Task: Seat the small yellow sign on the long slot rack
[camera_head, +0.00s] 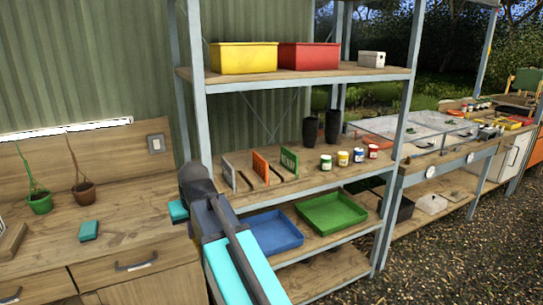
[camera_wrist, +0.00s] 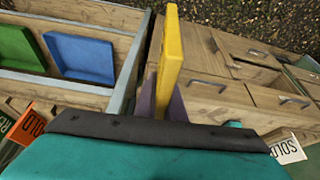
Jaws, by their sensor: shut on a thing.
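The small yellow sign (camera_wrist: 172,50) stands up between the fingers of my gripper (camera_wrist: 163,100) in the wrist view. The gripper is shut on its lower part. In the head view my arm hides the gripper and I cannot make out the yellow sign. The long slot rack appears to be the row of dark slots (camera_head: 246,181) on the middle shelf. The held sign is apart from these slots.
Several small jars (camera_head: 342,158) and dark pots (camera_head: 311,130) stand right of the signs. A blue tray (camera_head: 270,232) and a green tray (camera_head: 331,213) lie on the shelf below. A shelf post (camera_head: 200,100) rises near my arm. A white SOLD sign (camera_wrist: 288,150) shows at right in the wrist view.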

